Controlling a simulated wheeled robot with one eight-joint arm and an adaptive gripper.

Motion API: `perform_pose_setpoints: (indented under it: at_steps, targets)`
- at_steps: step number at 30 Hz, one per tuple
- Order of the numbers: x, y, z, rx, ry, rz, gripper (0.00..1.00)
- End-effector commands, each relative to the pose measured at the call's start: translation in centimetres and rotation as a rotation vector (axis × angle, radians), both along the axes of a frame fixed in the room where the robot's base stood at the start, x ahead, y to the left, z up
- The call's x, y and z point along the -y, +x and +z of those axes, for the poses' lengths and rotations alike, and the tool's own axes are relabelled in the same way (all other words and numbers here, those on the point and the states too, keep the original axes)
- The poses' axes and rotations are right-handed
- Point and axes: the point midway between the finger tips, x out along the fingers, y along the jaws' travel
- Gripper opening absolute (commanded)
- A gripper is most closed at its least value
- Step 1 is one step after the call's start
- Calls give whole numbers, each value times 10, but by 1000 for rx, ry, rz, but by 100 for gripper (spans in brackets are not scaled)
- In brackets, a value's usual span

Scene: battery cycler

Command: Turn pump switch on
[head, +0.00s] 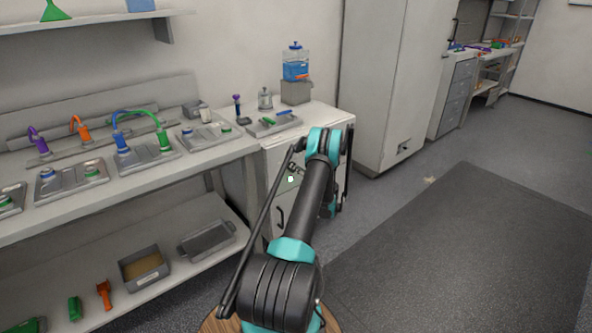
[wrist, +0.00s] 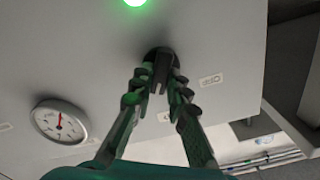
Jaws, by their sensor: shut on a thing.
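The pump switch (wrist: 161,62) is a dark knob on the pale front panel of a cabinet (wrist: 85,50), seen in the wrist view. My gripper (wrist: 159,82) has its two fingers closed around the knob from either side. The knob's lever part points down between the fingers, and its edges are partly hidden by them. A green lamp (wrist: 135,2) glows on the panel above the switch. In the head view the lit lamp (head: 291,179) shows on the cabinet front beside my arm. The switch and my fingertips are hidden there.
A round gauge (wrist: 61,121) sits on the panel left of the switch. A blue-filled container (head: 296,66) and a tray (head: 274,122) stand on top of the cabinet. A workbench (head: 130,183) is at the left, a tall cabinet (head: 378,85) behind. Floor at the right is open.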

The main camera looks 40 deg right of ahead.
Motion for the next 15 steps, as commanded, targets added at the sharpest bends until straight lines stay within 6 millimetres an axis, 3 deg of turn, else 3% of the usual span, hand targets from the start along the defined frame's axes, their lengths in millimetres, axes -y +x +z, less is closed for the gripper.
perform_pose_setpoints:
  at_steps: [6,7,9,11,15]
  targets:
    - [1,-1,-1,-1,-1,-2,0]
    - [1,-1,-1,-1,-1,-2,19]
    - [1,-1,-1,-1,-1,-2,28]
    - [1,-1,-1,0,-1,-1,35]
    - [0,-1,0,0,-1,-1,36]
